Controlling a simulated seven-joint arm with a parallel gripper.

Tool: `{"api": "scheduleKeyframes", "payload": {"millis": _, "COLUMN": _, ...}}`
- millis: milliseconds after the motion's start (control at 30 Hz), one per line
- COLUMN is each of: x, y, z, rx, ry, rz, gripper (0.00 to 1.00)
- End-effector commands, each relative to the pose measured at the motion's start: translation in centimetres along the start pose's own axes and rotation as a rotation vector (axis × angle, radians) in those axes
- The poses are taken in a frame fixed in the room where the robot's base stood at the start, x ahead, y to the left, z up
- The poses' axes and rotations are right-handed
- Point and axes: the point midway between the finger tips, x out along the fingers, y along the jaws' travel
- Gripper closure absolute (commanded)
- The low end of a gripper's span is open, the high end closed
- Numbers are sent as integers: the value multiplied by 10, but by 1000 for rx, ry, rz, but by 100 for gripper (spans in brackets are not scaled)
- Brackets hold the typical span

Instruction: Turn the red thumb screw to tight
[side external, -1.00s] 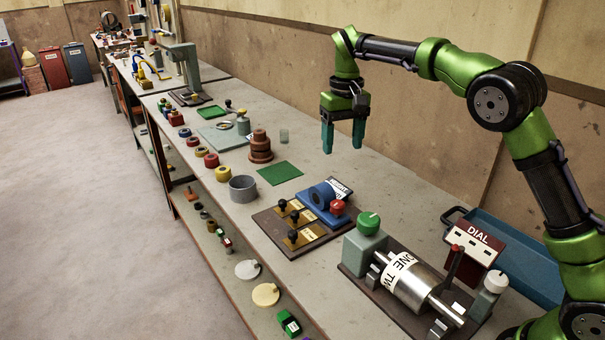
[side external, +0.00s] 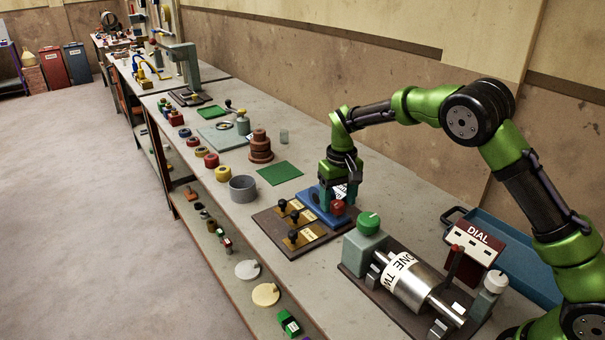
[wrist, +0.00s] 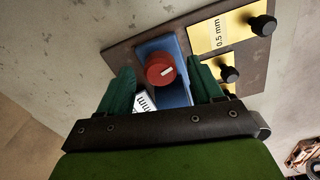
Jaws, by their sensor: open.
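The red thumb screw (side external: 338,207) sits on the near end of a blue block (side external: 310,207) on a brown board (side external: 270,222). In the wrist view the red knob (wrist: 161,70) carries a small white label and lies between my fingertips, a little beyond them. My gripper (side external: 338,200) is open above the blue block, pointing down, and it also shows in the wrist view (wrist: 162,88). I see a gap between each finger and the screw. A white card with black lettering (wrist: 146,101) is partly hidden by the left finger.
Gold plates marked in mm with black knobs (side external: 292,237) share the board. A green knob on a grey-green block (side external: 368,222) and a steel roller with a DIAL sign (side external: 473,242) stand nearer the camera. A green mat (side external: 279,173) lies beyond.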

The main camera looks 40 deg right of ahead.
Motion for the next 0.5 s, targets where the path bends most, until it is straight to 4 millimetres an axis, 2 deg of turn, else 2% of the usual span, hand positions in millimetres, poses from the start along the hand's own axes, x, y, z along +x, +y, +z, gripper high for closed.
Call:
{"api": "scheduleKeyframes", "payload": {"millis": 133, "x": 9, "y": 0, "z": 0, "rx": 0, "ry": -1, "rz": 0, "gripper": 34}}
{"api": "scheduleKeyframes", "payload": {"millis": 400, "x": 9, "y": 0, "z": 0, "rx": 0, "ry": -1, "rz": 0, "gripper": 34}}
{"api": "scheduleKeyframes", "payload": {"millis": 500, "x": 9, "y": 0, "z": 0, "rx": 0, "ry": -1, "rz": 0, "gripper": 50}}
